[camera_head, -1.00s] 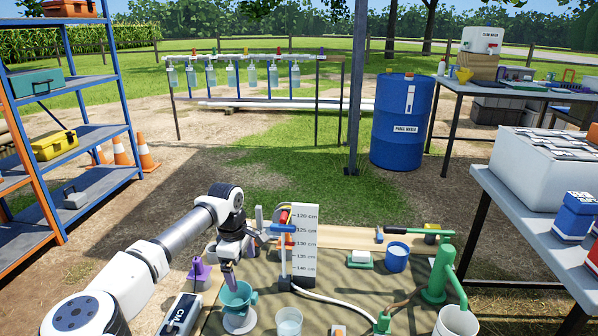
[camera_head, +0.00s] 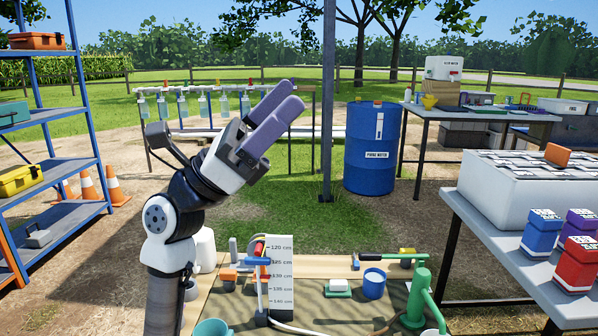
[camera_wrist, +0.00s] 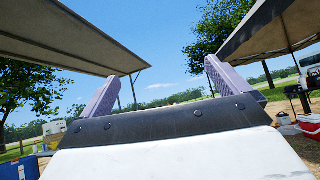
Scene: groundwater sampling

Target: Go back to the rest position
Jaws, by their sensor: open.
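My gripper (camera_head: 285,118) is raised high in the head view, left of the middle, pointing up and to the right. Its two purple fingers stand apart with nothing between them. The wrist view shows the same open fingers (camera_wrist: 160,92) against sky, canopy edges and trees. The folded arm stands upright and hides part of the ground and mat behind it. The gripper is well above the mat (camera_head: 345,314) and touches nothing.
A white depth scale (camera_head: 280,275), green hand pump (camera_head: 416,300) and blue cup (camera_head: 374,284) stand on the mat. A blue drum (camera_head: 372,150) stands behind. A shelf rack (camera_head: 75,130) is at left; a table (camera_head: 480,225) with a white cooler (camera_head: 510,180) is at right. Air around the gripper is clear.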

